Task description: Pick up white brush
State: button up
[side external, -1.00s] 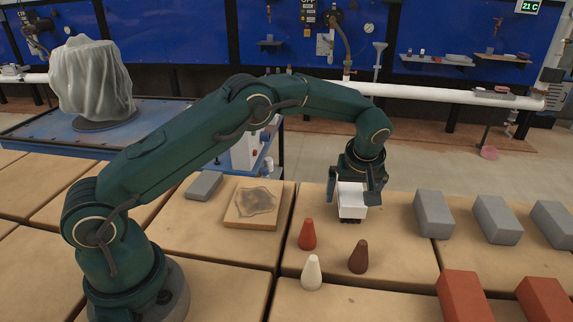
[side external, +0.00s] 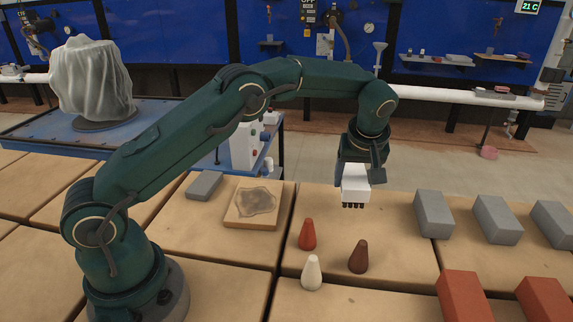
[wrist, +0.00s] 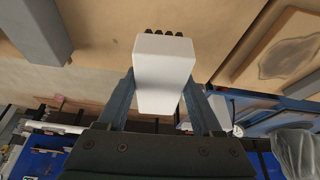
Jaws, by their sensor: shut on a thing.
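The white brush (side external: 355,186) is a white block with dark bristles along its lower edge. My gripper (side external: 361,172) is shut on it and holds it above the tan work surface, bristles pointing down. In the wrist view the brush (wrist: 163,72) sits between the two fingers of my gripper (wrist: 165,100), with its dark bristles at the top of the picture.
A red cone (side external: 307,234), a brown cone (side external: 359,257) and a white cone (side external: 312,273) stand in front of the brush. Several grey bricks (side external: 433,214) and red bricks (side external: 465,296) lie to the right. A wooden board (side external: 252,218) with a grey patch lies left.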

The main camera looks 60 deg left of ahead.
jog(key=s+a+r, duration=0.5)
jog(key=a+r, duration=0.1)
jog(key=a, duration=0.4)
jog(key=shift+s+a+r, duration=0.15)
jog(key=shift+s+r, duration=0.1)
jog(key=shift+r, duration=0.15)
